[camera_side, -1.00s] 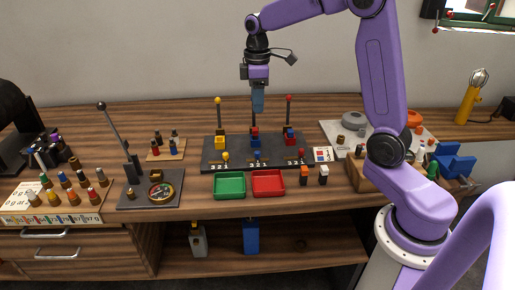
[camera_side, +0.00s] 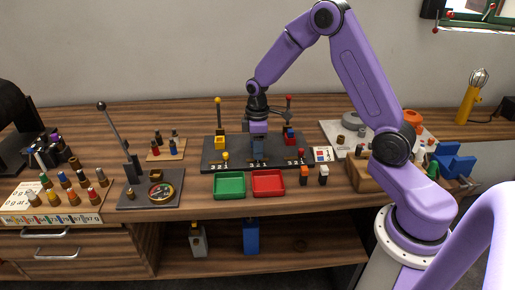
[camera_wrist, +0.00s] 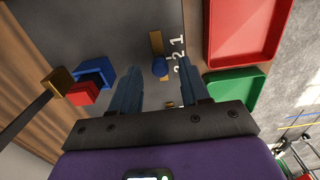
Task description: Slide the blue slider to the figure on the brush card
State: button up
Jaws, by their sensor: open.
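The blue slider (camera_wrist: 160,67) is a small round knob in a brass-coloured slot on the dark dynamo base (camera_wrist: 130,35), beside white figures 1, 2, 3 (camera_wrist: 178,54). My gripper (camera_wrist: 161,72) is open, pointing down, with one blue-grey finger on either side of the knob; contact cannot be told. In the side view my gripper (camera_side: 258,152) is low over the middle of the base and hides the blue slider. The brush card (camera_side: 323,154) is a small white card with coloured marks right of the base; its figure is too small to read.
A yellow slider (camera_side: 225,156) and a red slider (camera_side: 301,153) flank the middle. A post with a red block (camera_wrist: 83,93) stands close to my fingers. Green (camera_side: 230,186) and red (camera_side: 268,183) trays lie in front. Tall posts stand behind.

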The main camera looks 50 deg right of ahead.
jog(key=shift+f, duration=0.35)
grip_shut()
jog(key=shift+w+a, duration=0.85)
jog(key=shift+a, duration=0.05)
grip_release()
jog(key=shift+r, duration=0.1)
notch_tip(320, 180, up, 17)
jog(key=shift+r, duration=0.15)
